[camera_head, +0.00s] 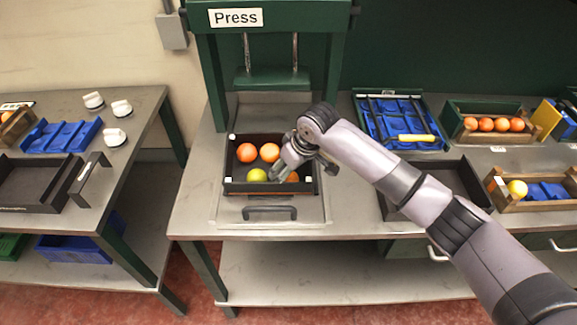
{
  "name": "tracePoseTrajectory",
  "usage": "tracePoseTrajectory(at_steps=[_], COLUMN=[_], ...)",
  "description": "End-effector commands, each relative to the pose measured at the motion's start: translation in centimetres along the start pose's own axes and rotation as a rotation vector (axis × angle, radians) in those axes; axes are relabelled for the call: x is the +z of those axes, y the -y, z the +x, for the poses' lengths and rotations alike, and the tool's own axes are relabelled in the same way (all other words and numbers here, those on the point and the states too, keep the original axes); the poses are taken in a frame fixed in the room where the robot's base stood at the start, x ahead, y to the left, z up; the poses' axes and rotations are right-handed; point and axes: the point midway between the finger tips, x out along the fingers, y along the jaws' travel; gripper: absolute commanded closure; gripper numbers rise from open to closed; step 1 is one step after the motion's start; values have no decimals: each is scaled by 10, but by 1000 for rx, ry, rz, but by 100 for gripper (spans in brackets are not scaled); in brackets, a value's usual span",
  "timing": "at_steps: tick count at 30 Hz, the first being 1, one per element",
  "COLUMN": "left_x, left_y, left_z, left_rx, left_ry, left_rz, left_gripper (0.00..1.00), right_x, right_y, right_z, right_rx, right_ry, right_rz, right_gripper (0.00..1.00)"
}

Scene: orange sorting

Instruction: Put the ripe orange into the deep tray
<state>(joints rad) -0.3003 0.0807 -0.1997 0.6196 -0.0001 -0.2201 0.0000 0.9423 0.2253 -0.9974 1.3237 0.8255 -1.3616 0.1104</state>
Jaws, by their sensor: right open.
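A dark tray (229,187) sits under the press. In it are two orange fruits, one at the back left (246,152) and one at the back middle (269,152). A yellow-green fruit (257,175) is at the front left, and another orange fruit (293,177) at the front right is partly hidden by my gripper. My right gripper (284,178) is open, pointing down over the front right of this tray. Contact with the fruit is unclear. An empty-looking dark tray (467,172) lies right of the press, partly behind my right arm. My left gripper is not in view.
Wooden crates at the right hold several oranges (487,124) and a yellow fruit (517,188). A blue rack with a yellow-handled tool (415,138) stands behind my right arm. The left table has another dark tray (40,190), a blue rack (62,135) and white knobs (115,137).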

Motion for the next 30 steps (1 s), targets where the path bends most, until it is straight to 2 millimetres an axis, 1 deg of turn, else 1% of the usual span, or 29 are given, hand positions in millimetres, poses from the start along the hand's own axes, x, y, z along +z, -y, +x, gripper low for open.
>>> tracePoseTrajectory(at_steps=[1, 6, 30], left_x=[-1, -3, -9], left_y=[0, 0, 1], left_z=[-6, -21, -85], left_rx=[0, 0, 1], left_ry=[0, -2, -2], left_rz=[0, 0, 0], left_gripper=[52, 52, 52], right_x=[2, -5, -33], right_y=[4, 4, 2], right_z=[-2, -18, -79], right_rx=[-8, -7, -3], right_ry=[13, 8, -1], right_rz=[-3, -3, -2], right_gripper=[35, 35, 35])
